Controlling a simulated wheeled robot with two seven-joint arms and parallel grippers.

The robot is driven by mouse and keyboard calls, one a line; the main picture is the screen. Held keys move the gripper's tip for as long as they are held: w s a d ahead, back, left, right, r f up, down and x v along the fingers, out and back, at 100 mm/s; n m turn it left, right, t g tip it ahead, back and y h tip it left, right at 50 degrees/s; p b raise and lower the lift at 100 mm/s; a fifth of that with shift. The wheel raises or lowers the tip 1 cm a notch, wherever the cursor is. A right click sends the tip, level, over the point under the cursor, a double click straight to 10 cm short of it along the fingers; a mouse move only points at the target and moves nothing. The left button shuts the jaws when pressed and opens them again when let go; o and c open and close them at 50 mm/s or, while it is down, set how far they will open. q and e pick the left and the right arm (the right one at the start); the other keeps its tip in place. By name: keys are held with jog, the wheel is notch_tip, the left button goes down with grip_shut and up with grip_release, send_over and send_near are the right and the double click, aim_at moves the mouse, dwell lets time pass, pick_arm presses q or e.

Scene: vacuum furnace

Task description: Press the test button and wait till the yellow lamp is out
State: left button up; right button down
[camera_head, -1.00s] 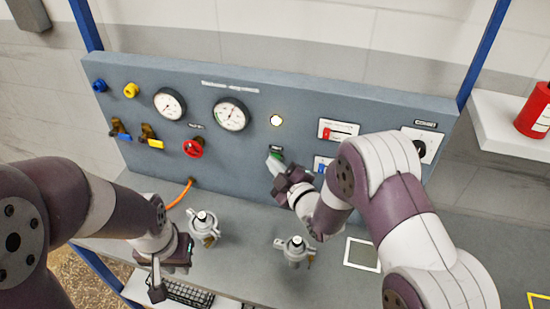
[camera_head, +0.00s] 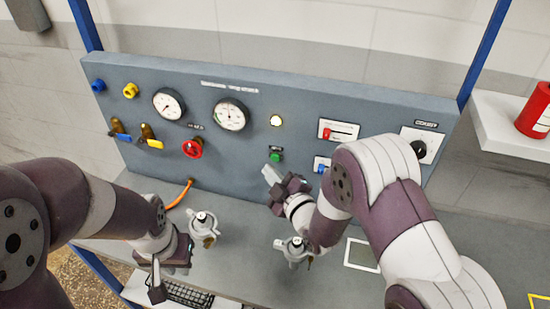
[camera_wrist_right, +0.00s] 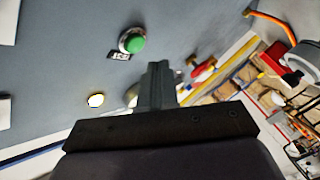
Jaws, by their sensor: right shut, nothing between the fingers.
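The green test button (camera_head: 276,156) sits on the grey panel under a small dark label. It also shows in the right wrist view (camera_wrist_right: 132,42) beside its TEST label. The round yellow lamp (camera_head: 276,120) above it glows pale yellow. It also glows in the right wrist view (camera_wrist_right: 96,100). My right gripper (camera_head: 270,174) is shut and empty, just below and in front of the button, apart from it. Its fingers (camera_wrist_right: 158,84) show together in the right wrist view. My left gripper (camera_head: 157,283) hangs low over the bench front; its finger opening is unclear.
Two gauges (camera_head: 230,115) and a red valve wheel (camera_head: 193,147) are left of the button. Red (camera_head: 326,134) and blue switches are to its right. Two metal fittings (camera_head: 203,228) stand on the bench; my right arm is close to the right one (camera_head: 294,249).

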jog(key=s, duration=0.1)
jog(key=s+a, duration=0.1)
jog(key=s, duration=0.1)
jog(key=shift+s, duration=0.3)
dwell(0.6)
jog(key=d+f+m+g+h, duration=0.2)
jog(key=d+m+g+h, duration=0.25)
jog(key=d, duration=0.25)
jog(key=s+d+m+g+h, duration=0.1)
jog(key=s+d+m+g, duration=0.3)
jog(key=s, duration=0.5)
jog(key=s+d+m+g+h, duration=0.2)
jog(key=s+d+m+g, duration=0.3)
jog(key=s, duration=0.4)
jog(key=shift+s+d+r+m, duration=0.15)
jog(key=shift+s+d+m, duration=0.25)
jog(key=shift+d+m, duration=0.5)
